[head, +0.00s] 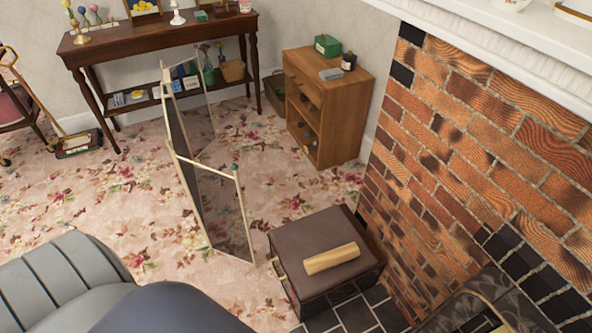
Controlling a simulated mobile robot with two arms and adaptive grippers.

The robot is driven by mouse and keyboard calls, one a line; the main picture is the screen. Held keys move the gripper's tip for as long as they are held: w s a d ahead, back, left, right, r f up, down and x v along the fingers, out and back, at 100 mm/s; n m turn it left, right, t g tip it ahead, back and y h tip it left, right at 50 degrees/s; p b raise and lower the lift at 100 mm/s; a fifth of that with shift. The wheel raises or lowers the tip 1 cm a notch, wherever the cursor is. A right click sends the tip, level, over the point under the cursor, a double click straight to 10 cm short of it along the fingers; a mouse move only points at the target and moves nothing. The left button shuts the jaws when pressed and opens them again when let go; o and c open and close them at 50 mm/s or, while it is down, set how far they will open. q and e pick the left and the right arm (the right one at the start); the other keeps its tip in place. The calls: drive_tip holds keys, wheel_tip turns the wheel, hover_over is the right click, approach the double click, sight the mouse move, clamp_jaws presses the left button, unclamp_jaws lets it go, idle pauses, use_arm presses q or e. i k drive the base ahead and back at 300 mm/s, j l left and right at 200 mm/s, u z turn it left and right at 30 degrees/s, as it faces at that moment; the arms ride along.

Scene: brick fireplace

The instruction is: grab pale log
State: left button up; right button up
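A pale log (332,258) lies on its side on the brown top of a dark box (300,237). The box stands on the dark hearth tiles beside the brick fireplace, at the lower middle of the head view. The log lies slightly slanted, its right end a little higher in the picture, and nothing touches it from above. Neither of my grippers shows in the head view.
A folding mesh fire screen (215,205) stands left of the box. A wooden cabinet (333,105) with a green box on top is behind it. A grey padded seat (55,285) fills the lower left. Flowered carpet (100,205) lies open between.

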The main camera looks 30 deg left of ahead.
sight(321, 261)
drive_tip(key=u, duration=0.7)
